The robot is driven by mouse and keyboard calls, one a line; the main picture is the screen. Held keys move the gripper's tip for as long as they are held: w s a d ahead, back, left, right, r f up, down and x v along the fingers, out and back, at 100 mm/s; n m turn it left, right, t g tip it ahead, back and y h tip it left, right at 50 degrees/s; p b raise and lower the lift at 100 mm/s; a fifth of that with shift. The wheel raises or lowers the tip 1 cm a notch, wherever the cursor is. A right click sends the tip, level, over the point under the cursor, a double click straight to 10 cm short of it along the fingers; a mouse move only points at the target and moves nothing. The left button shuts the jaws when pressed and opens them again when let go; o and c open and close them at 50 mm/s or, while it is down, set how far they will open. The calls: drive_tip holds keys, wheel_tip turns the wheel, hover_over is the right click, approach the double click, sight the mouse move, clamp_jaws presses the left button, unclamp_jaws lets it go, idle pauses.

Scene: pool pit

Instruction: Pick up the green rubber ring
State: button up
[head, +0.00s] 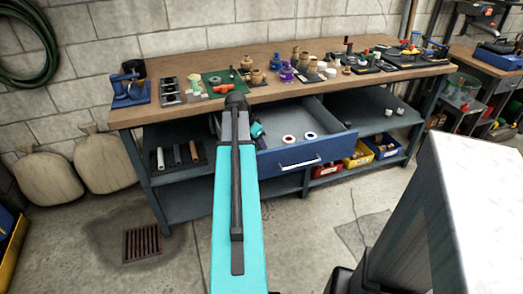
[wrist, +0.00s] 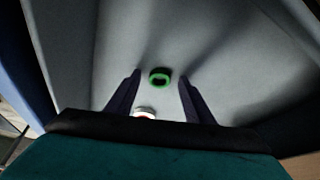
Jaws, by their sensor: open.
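The green rubber ring (wrist: 159,76) lies flat on the grey floor of the open drawer in the wrist view. My gripper (wrist: 160,78) is open, with one dark finger on each side of the ring in the picture. The fingers look apart from the ring, and I cannot tell how high they are above it. In the head view the ring is not visible; my arm covers part of the drawer. My gripper (head: 257,131) shows only partly there, beside the arm over the drawer.
A white ring with red (wrist: 144,113) lies close to the green ring. The open blue drawer (head: 283,160) holds two pale rings (head: 309,136) at its front. The wooden bench top (head: 190,118) above carries many parts. The drawer walls stand around my gripper.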

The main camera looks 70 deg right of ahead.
drive_tip(key=c, duration=1.1)
drive_tip(key=shift+r, duration=0.15)
wheel_tip(320, 180, up, 10)
idle(0.7)
